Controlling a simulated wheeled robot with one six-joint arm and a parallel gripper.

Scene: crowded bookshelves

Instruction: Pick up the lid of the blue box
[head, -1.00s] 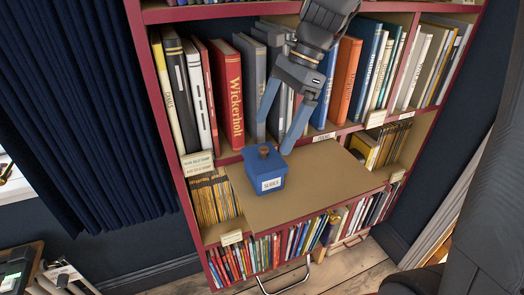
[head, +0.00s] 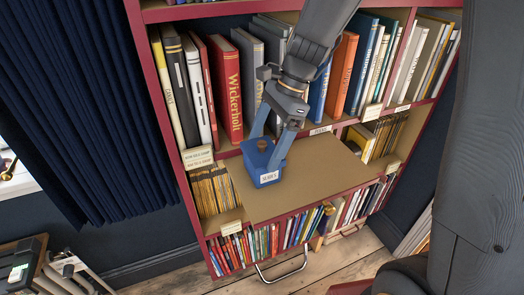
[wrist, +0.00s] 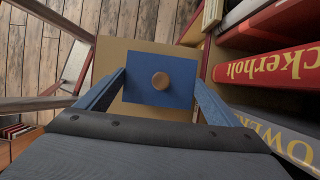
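The small blue box (head: 265,178) with a white label stands on the tan pull-out board of the bookshelf. Its blue lid (wrist: 150,50) with a round wooden knob (wrist: 160,81) is on top, and the knob also shows in the head view (head: 262,144). My gripper (head: 264,155) is pointing down over the box with its blue fingers apart. In the wrist view the fingers stand on either side of the knob, near the lid's side edges. I cannot tell whether they touch the lid. Nothing is gripped.
Upright books, including a red one (head: 225,90), fill the shelf behind the box. The tan board (head: 310,175) is bare to the right of the box. A lower row of books and a metal handle (head: 283,270) are below it.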

